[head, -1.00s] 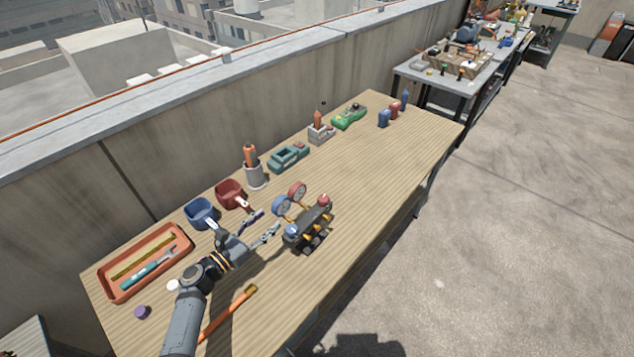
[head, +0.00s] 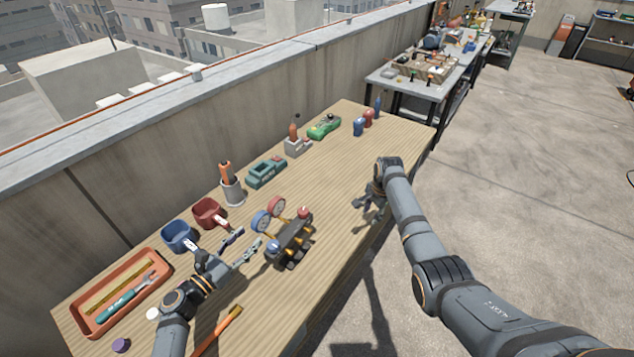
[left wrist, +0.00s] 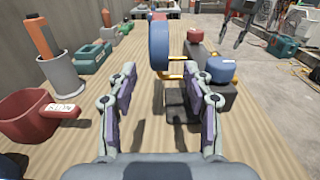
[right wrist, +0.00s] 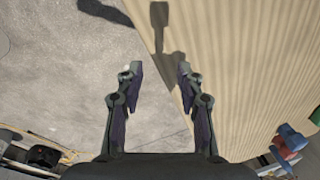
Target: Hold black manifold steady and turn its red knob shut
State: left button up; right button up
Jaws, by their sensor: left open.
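The black manifold (head: 294,241) stands on the wooden table, with a blue gauge (head: 261,222) and a red gauge (head: 277,207) on its far side. Its red knob (head: 303,212) is at the far end and its blue knob (head: 273,246) at the near end. Both knobs show in the left wrist view, red (left wrist: 195,35) and blue (left wrist: 221,69). My left gripper (head: 247,238) is open, just left of the manifold and apart from it; the blue gauge is ahead of its fingers. My right gripper (head: 366,206) is open and empty by the table's right edge, right of the manifold.
Blue (head: 179,236) and red (head: 208,213) mugs, a grey holder (head: 232,191) and a teal device (head: 266,173) line the wall side. An orange tray (head: 77,317) is at the left. The table right of the manifold is clear.

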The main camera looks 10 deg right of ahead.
aim_at(269, 216)
pick_arm(q)
jog(key=shift+a, duration=0.1)
jog(key=x, duration=1)
jog(key=shift+w+f, duration=0.1)
jog(key=shift+w, duration=0.1)
pick_arm(e)
jog(key=a+r+m+g+y, duration=0.2)
jog(key=a+r+m+y, duration=0.1)
jog(key=a+r, duration=1.3)
jog(key=shift+w+a+r+y, duration=0.25)
jog(key=shift+a+y, duration=0.15)
jog(key=shift+a, duration=0.8)
pick_arm(q)
grip_shut()
